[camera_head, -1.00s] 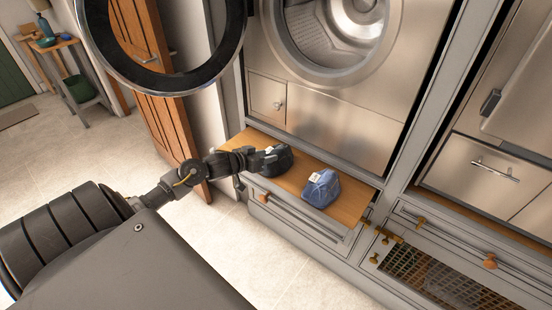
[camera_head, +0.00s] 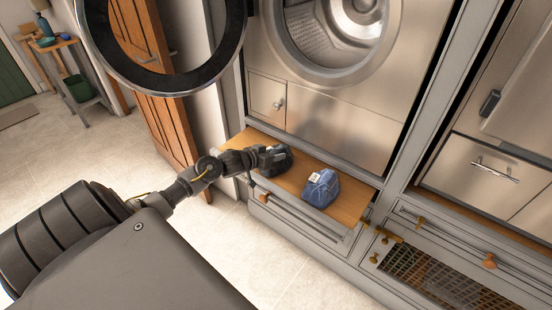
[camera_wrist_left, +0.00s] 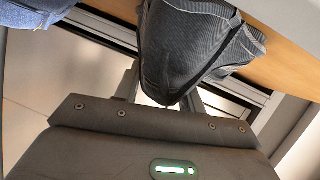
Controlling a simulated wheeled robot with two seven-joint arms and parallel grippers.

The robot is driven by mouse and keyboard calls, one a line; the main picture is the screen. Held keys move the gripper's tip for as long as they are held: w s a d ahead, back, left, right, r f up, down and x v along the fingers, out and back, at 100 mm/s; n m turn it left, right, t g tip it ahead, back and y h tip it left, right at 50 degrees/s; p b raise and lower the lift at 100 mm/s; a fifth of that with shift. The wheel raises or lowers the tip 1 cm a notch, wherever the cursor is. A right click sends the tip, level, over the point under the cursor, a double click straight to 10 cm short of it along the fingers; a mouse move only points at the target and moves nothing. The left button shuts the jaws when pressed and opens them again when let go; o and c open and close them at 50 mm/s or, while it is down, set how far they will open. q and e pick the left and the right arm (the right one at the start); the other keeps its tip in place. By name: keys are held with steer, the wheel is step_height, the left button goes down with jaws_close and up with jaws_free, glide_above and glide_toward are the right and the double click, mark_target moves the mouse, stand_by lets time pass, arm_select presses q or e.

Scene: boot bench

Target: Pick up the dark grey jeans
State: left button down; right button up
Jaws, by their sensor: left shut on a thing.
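The dark grey jeans (camera_head: 275,163) are a bunched dark bundle at the left part of the wooden shelf below the washing machine. They fill the middle of the left wrist view (camera_wrist_left: 185,50). My left gripper (camera_head: 262,157) is shut on them; its fingers (camera_wrist_left: 165,100) are mostly hidden behind the cloth in the wrist view. I cannot tell whether the bundle still touches the shelf. My right gripper is not in view.
Folded blue jeans (camera_head: 321,189) with a pale label lie on the wooden shelf (camera_head: 290,184) to the right. The washing machine (camera_head: 335,100) stands above, its round door (camera_head: 160,80) open at upper left. An orange-brown wooden door (camera_head: 160,130) stands at left.

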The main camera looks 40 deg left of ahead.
arm_select(q)
steer(key=shift+w+r, duration=0.1)
steer(key=shift+r, duration=0.05)
steer(key=shift+a+r, duration=0.1)
steer(key=shift+r, duration=0.45)
steer(key=s+a+r+b, duration=0.1)
steer(key=s+a+r, duration=0.5)
steer(key=a+r, duration=0.5)
steer(key=shift+a+r, duration=0.4)
steer(key=shift+a, duration=0.35)
